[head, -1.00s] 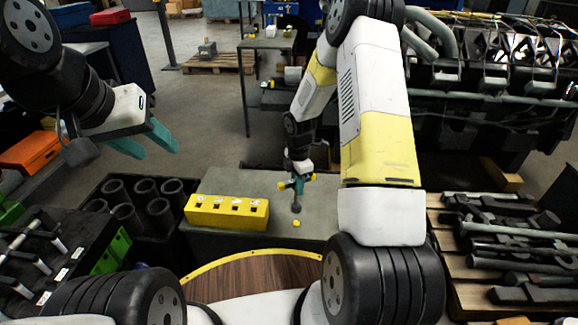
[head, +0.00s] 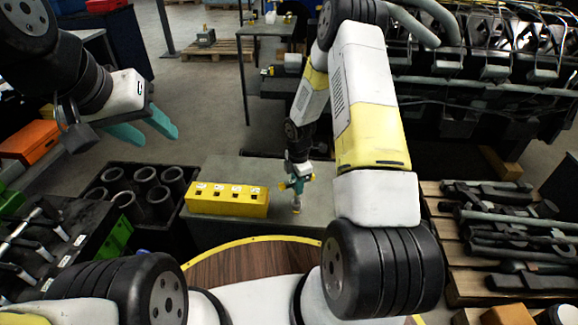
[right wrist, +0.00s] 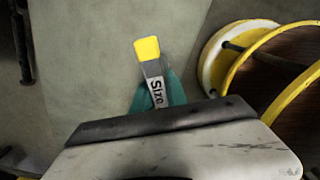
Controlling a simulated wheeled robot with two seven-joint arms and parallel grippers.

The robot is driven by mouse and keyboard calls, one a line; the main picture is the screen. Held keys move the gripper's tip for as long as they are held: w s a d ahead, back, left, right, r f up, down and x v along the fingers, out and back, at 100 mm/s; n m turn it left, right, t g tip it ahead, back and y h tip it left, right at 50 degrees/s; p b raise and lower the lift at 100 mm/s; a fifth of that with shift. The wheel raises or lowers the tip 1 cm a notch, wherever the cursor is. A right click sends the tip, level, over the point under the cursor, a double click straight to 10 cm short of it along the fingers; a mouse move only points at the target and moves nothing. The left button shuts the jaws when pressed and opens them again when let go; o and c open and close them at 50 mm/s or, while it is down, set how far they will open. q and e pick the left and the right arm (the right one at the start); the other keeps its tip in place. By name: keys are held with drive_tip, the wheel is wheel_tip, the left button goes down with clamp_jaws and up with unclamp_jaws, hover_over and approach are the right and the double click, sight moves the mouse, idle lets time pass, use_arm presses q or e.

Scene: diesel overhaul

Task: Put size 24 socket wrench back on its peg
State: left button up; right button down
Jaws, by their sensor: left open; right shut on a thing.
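My right gripper (head: 298,186) is over the grey table near its right part. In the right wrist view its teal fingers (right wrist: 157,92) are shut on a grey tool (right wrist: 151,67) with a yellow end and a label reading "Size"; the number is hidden. In the head view only a small part of this tool (head: 297,208) shows below the fingers. My left gripper (head: 143,129) is open and empty, up at the left. A dark rack (head: 62,262) at the lower left carries several T-handled tools (head: 28,232) beside white labels; no number is readable.
A yellow block (head: 227,200) with several labelled square holes sits on the grey table (head: 225,170). A black crate (head: 118,170) of dark cylinders stands left of it. A wooden pallet (head: 447,255) with metal parts lies right. A yellow-rimmed wooden round top (head: 245,262) is in front.

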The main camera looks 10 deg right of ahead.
drive_tip(key=shift+f, duration=0.2)
idle(0.3)
drive_tip(key=shift+f, duration=0.95)
drive_tip(key=c, duration=1.3)
unclamp_jaws()
drive_tip(key=shift+o, duration=0.7)
drive_tip(key=o, duration=0.5)
drive_tip(key=shift+r, duration=4.5)
